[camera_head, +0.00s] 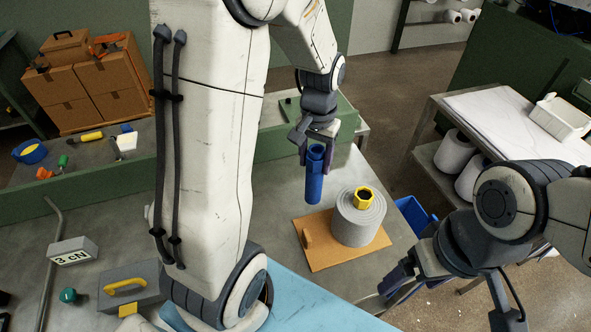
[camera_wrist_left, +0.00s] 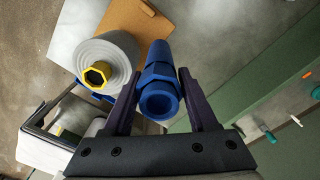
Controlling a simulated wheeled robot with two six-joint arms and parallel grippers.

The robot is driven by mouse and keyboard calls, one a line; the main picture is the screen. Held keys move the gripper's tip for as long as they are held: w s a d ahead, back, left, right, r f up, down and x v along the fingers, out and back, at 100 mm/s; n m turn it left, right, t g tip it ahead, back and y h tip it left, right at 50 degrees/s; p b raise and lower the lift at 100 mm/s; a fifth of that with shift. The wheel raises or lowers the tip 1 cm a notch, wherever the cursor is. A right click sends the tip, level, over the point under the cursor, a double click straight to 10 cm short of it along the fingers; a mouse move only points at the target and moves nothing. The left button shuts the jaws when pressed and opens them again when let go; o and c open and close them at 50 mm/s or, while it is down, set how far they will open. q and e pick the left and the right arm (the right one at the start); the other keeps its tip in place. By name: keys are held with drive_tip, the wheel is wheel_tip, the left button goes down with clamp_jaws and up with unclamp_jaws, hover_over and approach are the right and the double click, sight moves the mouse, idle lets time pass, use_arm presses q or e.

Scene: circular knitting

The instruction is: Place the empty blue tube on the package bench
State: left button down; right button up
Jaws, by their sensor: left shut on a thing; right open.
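The blue tube (camera_head: 314,178) hangs roughly upright in the head view, with my left gripper (camera_head: 317,143) shut around its upper part. In the left wrist view the tube (camera_wrist_left: 158,85) sits between the two fingers of my left gripper (camera_wrist_left: 162,100), its hollow end facing the camera. The tube appears above a grey bench top (camera_head: 285,225), left of a grey yarn cone (camera_head: 358,217) with a yellow core. I cannot tell how high it is above the bench. My right gripper (camera_head: 450,300) is open and empty at the lower right.
The cone stands on a brown board (camera_head: 318,252) with a handle. A blue bin (camera_head: 413,214) is beyond the bench edge. A white-topped table (camera_head: 492,112) with cones below is at right. Cardboard boxes (camera_head: 85,88) and tools are at left.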

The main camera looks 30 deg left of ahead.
use_arm(q)
drive_tip(key=w+a+f+p, duration=0.4)
drive_tip(key=a+f+p, duration=0.1)
drive_tip(key=a+f, duration=0.5)
drive_tip(key=shift+w+a+f, duration=0.2)
drive_tip(key=shift+w+f, duration=0.15)
drive_tip(key=shift+f, duration=0.1)
drive_tip(key=shift+f, duration=0.15)
drive_tip(key=shift+c, duration=0.9)
unclamp_jaws()
drive_tip(key=shift+r, duration=0.2)
